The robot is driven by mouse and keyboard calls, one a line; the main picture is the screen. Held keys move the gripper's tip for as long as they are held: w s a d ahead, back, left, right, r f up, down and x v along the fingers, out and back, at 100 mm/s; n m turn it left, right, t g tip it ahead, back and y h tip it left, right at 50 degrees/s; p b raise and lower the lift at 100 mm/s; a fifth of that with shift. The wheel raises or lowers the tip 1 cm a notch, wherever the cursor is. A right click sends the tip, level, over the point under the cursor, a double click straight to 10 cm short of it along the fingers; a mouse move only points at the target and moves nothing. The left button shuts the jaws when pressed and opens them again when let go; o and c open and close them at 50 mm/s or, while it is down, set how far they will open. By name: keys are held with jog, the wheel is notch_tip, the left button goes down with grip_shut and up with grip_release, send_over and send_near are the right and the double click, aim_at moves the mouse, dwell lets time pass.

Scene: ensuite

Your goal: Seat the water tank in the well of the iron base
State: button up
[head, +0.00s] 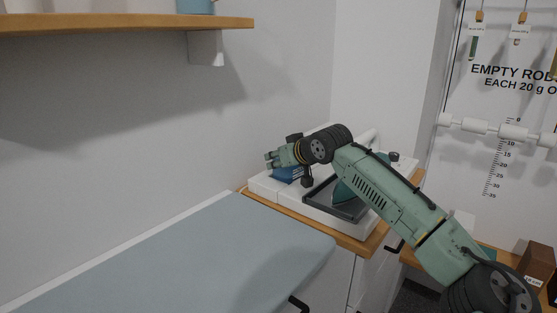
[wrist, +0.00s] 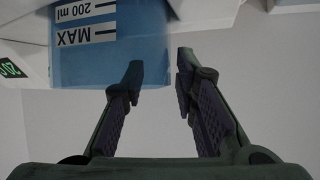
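The water tank (wrist: 110,62) is translucent blue with MAX and 200 ml marks, upside down in the wrist view. In the head view a blue part (head: 286,174), seemingly the tank, shows at the left of the white iron base (head: 350,225), just below my gripper (head: 269,159). The well cannot be made out, and my arm hides part of the base.
The base stands on a wood-topped cabinet (head: 345,242) against the wall. A grey-blue ironing board (head: 200,260) lies in front. A wooden shelf (head: 120,24) juts out above left.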

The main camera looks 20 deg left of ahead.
jog(key=shift+o, duration=0.2)
jog(key=b+v, duration=0.2)
jog(key=v, duration=1)
